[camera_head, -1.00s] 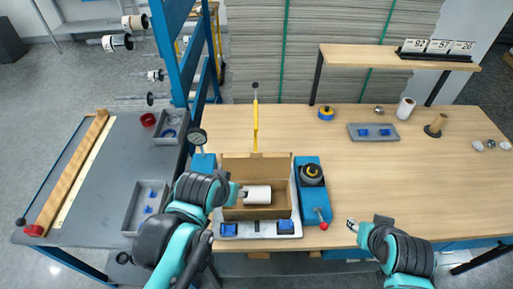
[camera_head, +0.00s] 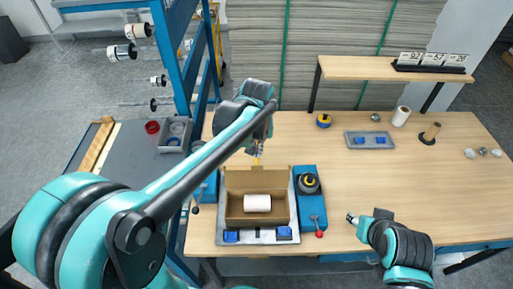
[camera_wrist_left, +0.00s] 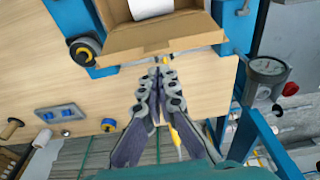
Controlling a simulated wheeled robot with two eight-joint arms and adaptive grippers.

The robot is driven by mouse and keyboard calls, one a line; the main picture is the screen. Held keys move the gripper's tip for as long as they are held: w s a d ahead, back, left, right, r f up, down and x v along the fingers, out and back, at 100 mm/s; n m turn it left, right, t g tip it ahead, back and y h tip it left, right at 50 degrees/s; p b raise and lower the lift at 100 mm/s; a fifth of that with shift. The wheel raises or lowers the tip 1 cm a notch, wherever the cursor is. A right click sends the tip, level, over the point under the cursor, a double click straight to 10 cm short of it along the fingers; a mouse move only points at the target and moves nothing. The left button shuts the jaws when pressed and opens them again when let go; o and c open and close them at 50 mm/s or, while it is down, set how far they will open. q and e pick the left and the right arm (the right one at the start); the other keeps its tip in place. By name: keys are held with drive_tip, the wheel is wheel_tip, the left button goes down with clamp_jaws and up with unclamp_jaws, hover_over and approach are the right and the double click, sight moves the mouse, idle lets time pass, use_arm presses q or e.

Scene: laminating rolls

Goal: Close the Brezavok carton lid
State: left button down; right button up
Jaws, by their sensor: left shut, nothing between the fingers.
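The brown carton (camera_head: 234,216) stands open on the bench in the head view, its lid flap (camera_head: 257,179) raised at the back. A white roll (camera_head: 257,203) lies inside. My left gripper (camera_head: 259,150) is behind the carton, above the bench, shut and empty. In the left wrist view its fingers (camera_wrist_left: 164,75) point toward the lid flap (camera_wrist_left: 150,44); I cannot tell whether they touch it. The white roll (camera_wrist_left: 150,8) shows at the top edge there. My right gripper (camera_head: 352,218) is apart, right of the carton; its jaw state is too small to tell.
A blue unit (camera_head: 311,213) with a red-knobbed lever flanks the carton on the right. The bench's right half is mostly clear.

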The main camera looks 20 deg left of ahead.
use_arm(q)
drive_tip(key=f, duration=0.3)
drive_tip(key=w+f+b, duration=0.1)
drive_tip(key=f, duration=0.1)
drive_tip(key=shift+a+f, duration=0.15)
drive_tip(key=shift+f, duration=0.2)
drive_tip(key=shift+s, duration=0.15)
